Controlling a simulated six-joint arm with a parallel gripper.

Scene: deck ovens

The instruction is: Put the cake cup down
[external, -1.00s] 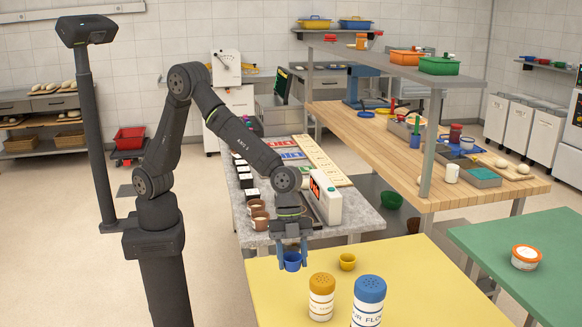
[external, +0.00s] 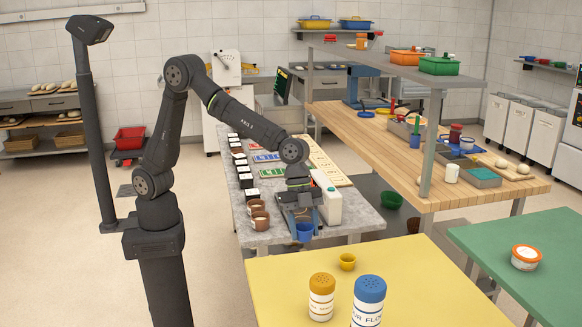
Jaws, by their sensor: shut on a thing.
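The blue cup (external: 304,232) is the cake cup in my grip. My gripper (external: 304,222) points down with its fingers shut on the cup. In the picture the cup is at the front part of the grey counter (external: 345,222), left of the yellow table's small cup. I cannot tell its exact height above the counter. My gripper hides part of the white scale-like device (external: 330,205) just behind it, including its display.
Brown cups (external: 260,221) stand left on the grey counter, with coloured cards behind. The yellow table (external: 420,275) bears a small yellow cup (external: 347,262), an orange-lidded shaker (external: 321,297) and a blue-lidded shaker (external: 369,300). A wooden table (external: 475,195) with a shelf stands right.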

